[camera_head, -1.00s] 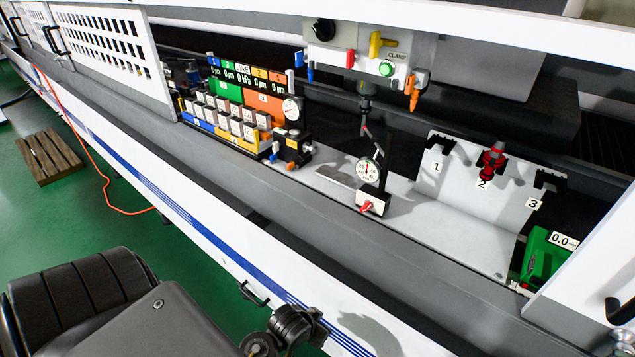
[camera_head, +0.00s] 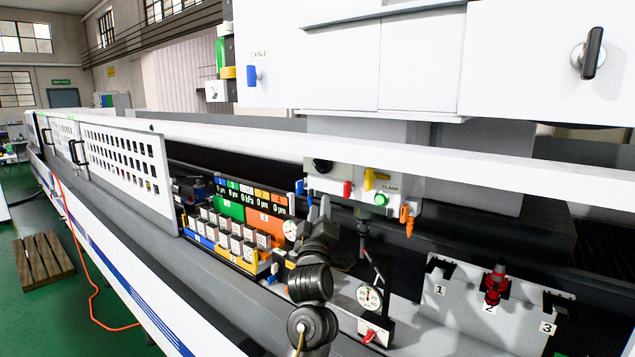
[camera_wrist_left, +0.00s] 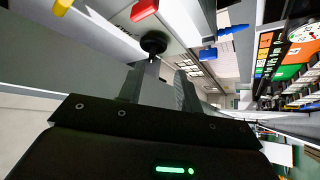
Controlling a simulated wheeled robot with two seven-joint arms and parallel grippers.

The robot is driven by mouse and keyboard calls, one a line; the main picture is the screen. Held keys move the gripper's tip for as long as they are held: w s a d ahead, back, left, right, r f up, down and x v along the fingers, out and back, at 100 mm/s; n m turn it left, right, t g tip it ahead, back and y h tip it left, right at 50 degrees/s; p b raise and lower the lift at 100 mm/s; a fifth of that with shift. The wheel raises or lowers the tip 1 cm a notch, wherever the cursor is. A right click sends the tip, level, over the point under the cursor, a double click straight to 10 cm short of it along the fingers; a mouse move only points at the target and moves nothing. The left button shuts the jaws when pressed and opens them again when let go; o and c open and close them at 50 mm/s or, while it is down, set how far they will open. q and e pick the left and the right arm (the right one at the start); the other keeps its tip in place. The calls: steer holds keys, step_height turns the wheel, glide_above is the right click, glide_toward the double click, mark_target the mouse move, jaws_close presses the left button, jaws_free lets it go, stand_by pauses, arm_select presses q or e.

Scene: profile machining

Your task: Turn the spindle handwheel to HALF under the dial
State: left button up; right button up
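A black round knob (camera_head: 320,166), which looks like the handwheel, sits at the left end of the pale spindle panel (camera_head: 340,183). It also shows in the left wrist view (camera_wrist_left: 154,42), just beyond the fingertips. No HALF mark is readable. A round white dial gauge (camera_head: 368,297) stands on a dark post, below and right of the knob. My left gripper (camera_head: 318,207) points up below the knob, apart from it. Its two fingers are spread with nothing between them in the left wrist view (camera_wrist_left: 160,78). My right gripper is not in view.
Red (camera_head: 347,189), yellow (camera_head: 369,179) and blue (camera_head: 300,187) levers and a green CLAMP button (camera_head: 381,199) sit close to the knob. An orange handle (camera_head: 406,219) hangs at right. A coloured display rack (camera_head: 250,205) stands left. A white rail (camera_head: 450,170) crosses above.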

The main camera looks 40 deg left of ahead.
mark_target(317, 168)
arm_select(q)
steer(key=shift+n+y, duration=0.7)
steer(key=shift+y, duration=0.1)
steer(key=p+x, duration=0.2)
steer(key=x, duration=0.1)
steer(key=s+r+p+x, duration=0.1)
steer(key=x, duration=0.3)
steer(key=p+x, duration=0.2)
steer(key=x, duration=0.2)
steer(key=shift+s+a+r+p, duration=0.1)
steer(key=shift+a+r+p, duration=0.15)
steer(key=shift+r+p, duration=0.1)
steer(key=shift+w+a+r, duration=0.1)
steer(key=shift+w+a, duration=0.15)
steer(key=shift+w, duration=0.1)
jaws_close()
